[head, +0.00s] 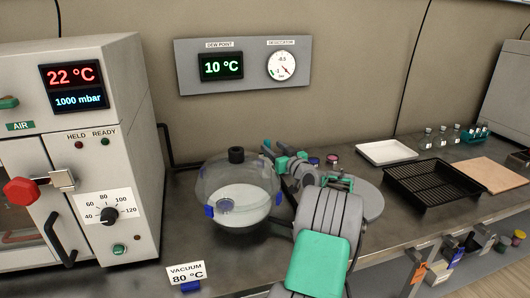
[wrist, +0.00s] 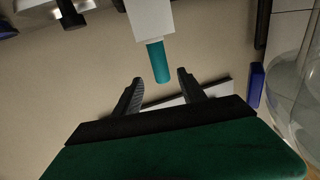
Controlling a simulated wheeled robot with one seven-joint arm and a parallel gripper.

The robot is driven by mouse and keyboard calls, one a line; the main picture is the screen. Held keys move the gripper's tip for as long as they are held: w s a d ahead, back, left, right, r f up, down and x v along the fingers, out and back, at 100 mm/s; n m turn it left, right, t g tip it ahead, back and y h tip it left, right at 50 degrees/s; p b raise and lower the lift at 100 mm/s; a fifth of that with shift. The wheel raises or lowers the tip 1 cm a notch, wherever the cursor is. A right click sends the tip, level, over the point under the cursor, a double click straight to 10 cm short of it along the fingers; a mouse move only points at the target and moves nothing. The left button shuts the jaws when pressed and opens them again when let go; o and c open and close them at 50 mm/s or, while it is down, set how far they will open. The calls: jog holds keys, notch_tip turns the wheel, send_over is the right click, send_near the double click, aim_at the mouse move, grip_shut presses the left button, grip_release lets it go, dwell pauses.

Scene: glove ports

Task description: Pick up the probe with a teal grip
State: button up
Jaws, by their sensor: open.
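The teal grip (wrist: 158,62) of the probe shows in the wrist view as a short upright cylinder below a white block (wrist: 151,18). My gripper (wrist: 160,77) is open, with one dark finger on each side of the grip's lower end. I cannot tell whether the grip is deep between the fingers or just beyond their tips, and no contact shows. In the head view my gripper's wrist (head: 292,165) is beside and behind the glass vessel, and its fingers cannot be made out. The probe's tip is not visible.
The glass vessel (head: 238,190) with blue clips stands close to the arm; its glass also shows in the wrist view (wrist: 301,95). A white oven (head: 75,130) is at left. A white tray (head: 386,152) and a black rack (head: 432,180) lie at right. A gauge panel (head: 243,64) is on the wall.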

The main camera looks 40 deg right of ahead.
aim_at(269, 145)
jog(key=x, duration=0.4)
jog(key=shift+w, duration=0.25)
jog(key=shift+c, duration=0.3)
grip_shut()
jog(key=shift+a, duration=0.1)
